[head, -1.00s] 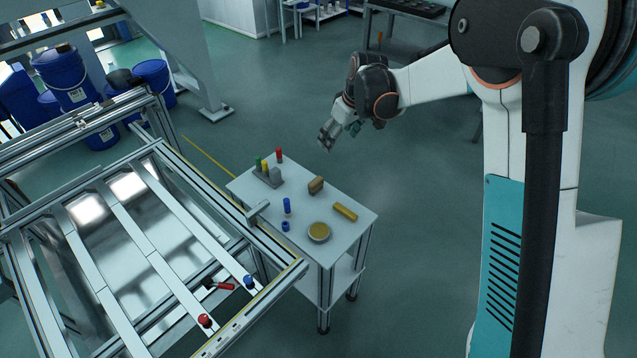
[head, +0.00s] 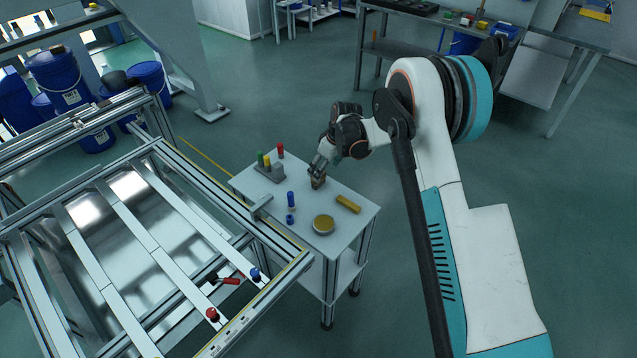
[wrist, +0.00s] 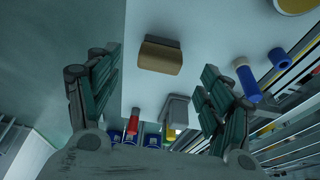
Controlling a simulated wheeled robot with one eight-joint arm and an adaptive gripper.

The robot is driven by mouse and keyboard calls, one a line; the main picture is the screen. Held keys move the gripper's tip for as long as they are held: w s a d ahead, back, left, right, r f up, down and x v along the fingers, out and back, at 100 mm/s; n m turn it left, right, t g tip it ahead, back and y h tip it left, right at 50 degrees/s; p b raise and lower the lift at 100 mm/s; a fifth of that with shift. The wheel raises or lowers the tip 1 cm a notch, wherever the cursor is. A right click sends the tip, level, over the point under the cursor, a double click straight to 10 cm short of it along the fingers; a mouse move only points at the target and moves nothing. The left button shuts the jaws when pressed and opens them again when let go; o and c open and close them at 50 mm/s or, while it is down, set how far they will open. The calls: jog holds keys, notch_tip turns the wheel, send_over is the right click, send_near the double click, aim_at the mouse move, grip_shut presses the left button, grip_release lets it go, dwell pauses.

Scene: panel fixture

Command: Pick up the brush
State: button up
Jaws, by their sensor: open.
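The brush (head: 318,183), a small brown block with a darker part, stands on the small white table (head: 262,203) near its back right edge. In the wrist view the brush (wrist: 160,55) shows tan and dark brown, between the directions of the two fingers and beyond their tips. My gripper (head: 314,169) is just above and beside the brush in the head view, partly covering it. In the wrist view its fingers (wrist: 160,66) are spread wide with nothing between them. I cannot tell whether a fingertip touches the brush.
The table also holds a yellow bar (head: 348,204), a round yellow-topped dish (head: 323,224), a blue cylinder (head: 291,199), a blue ring (head: 290,219) and a grey holder (head: 276,173) with coloured pegs. A metal frame panel (head: 150,243) stands close on the left.

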jog(key=shift+w+a+b+x, duration=0.15)
jog(key=shift+b+x, duration=0.5)
jog(key=shift+x, duration=0.9)
jog(key=shift+w+a+b+x, duration=0.15)
jog(key=shift+b+x, duration=0.5)
jog(key=shift+x, duration=0.9)
jog(key=shift+s+r, duration=0.1)
jog(key=shift+r, duration=0.1)
jog(key=c, duration=1.3)
jog(key=shift+o, duration=0.2)
notch_tip(320, 180, up, 20)
jog(key=p, duration=0.6)
